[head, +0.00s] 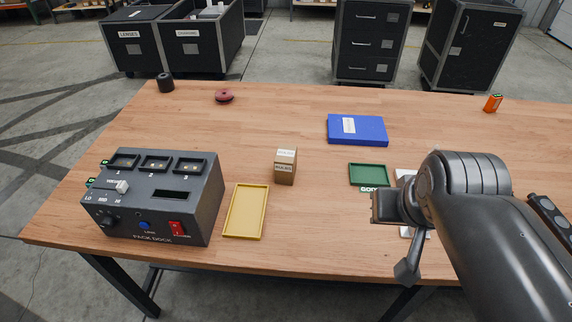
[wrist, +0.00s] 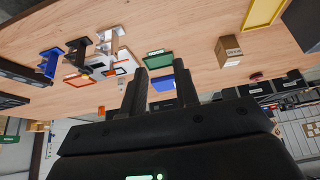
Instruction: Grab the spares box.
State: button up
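A small cardboard box (head: 284,172) with a white label on top stands upright near the middle of the table. Its lettering is too small to read surely, so I cannot confirm it is the spares box. It also shows at the upper right of the wrist view (wrist: 229,50). My gripper (head: 380,207) is to the right of the box in the head view, apart from it. In the wrist view my gripper (wrist: 160,68) has its two fingers spread, with nothing held between them.
A yellow tray (head: 246,236) and the grey pack dock (head: 150,205) stand left of the box. A green tray (head: 369,186) and a blue case (head: 357,140) lie to its right. A dark red round item (head: 224,96) sits farther back. Wood around the box is clear.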

jog(key=shift+o, duration=0.3)
jog(key=o, duration=1)
jog(key=shift+w, duration=0.1)
jog(key=m+g, duration=0.1)
send_over(286, 161)
jog(key=f, duration=1)
jog(key=shift+s+a+f, duration=0.2)
jog(key=shift+a+f, duration=0.05)
jog(key=shift+f, duration=0.15)
jog(key=shift+w+a+f, duration=0.1)
jog(key=shift+w+f, duration=0.05)
jog(key=shift+f, duration=0.15)
jog(key=shift+d+x, duration=0.15)
jog(key=shift+x, duration=2.4)
jog(key=shift+d+x, duration=0.1)
jog(key=shift+x, duration=2.45)
